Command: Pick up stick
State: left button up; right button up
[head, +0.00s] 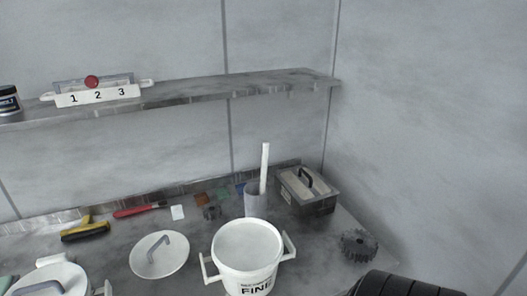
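A white stick (265,165) stands nearly upright in a grey cup (251,200) near the back of the bench. Its upper part sticks out well above the cup rim, and its lower end is hidden inside the cup.
A white bucket (246,270) with side handles stands in front of the cup. A grey lidded box (307,190) is close on its right. A white lid (159,254), a yellow-handled brush (85,230) and a dark gear (358,244) lie around. A shelf (200,90) runs above.

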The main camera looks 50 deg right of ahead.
aim_at(266, 144)
jog(key=z, duration=1.6)
